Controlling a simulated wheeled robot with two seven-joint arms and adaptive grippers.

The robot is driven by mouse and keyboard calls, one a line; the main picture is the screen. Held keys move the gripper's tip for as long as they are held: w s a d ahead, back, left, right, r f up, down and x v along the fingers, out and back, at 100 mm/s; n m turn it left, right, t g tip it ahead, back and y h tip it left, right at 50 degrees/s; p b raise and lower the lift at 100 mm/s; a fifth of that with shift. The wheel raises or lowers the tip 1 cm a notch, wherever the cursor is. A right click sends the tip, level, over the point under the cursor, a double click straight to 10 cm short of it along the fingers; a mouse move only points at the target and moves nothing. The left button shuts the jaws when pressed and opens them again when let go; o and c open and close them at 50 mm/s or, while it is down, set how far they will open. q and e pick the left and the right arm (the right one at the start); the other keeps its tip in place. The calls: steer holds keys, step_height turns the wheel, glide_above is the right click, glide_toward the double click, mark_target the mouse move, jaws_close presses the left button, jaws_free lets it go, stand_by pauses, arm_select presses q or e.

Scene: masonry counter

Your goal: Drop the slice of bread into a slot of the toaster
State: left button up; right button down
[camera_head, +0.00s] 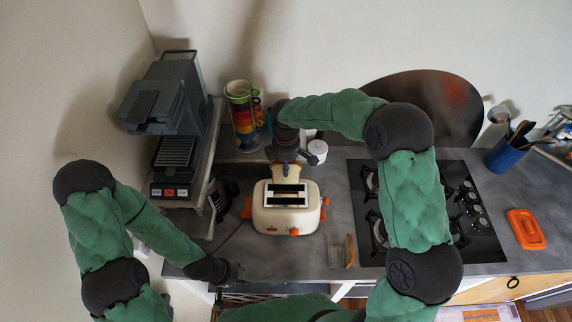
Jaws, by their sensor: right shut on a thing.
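The cream toaster (285,219) with orange knobs stands on the grey counter, its two dark slots facing up. My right gripper (285,161) is shut on a slice of bread (284,174) at the toaster's far side. The slice hangs upright below the fingers, close to the far slot; I cannot tell whether its lower edge is above, behind or inside that slot. The gripper covers its top part. My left gripper (236,271) is low at the counter's front edge, left of the toaster, and away from the bread. Its fingers are too dark and small to read.
A rack with bread (348,250) stands right of the toaster, near the front edge. A coffee machine (170,115) and a stack of coloured cups (241,105) are at the back left. A black hob (470,205) lies to the right, under my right arm.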

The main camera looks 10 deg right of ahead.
mark_target(286, 180)
steer(key=shift+f+b, duration=1.9)
steer(key=shift+f, duration=1.3)
steer(key=shift+f+b, duration=0.65)
steer(key=shift+f, duration=0.35)
steer(key=c, duration=1.1)
jaws_free()
steer(key=shift+o, duration=0.2)
steer(key=shift+r, duration=0.2)
steer(key=shift+r+p, duration=2.25)
steer(key=shift+r, duration=1.15)
steer(key=shift+s+f, duration=0.1)
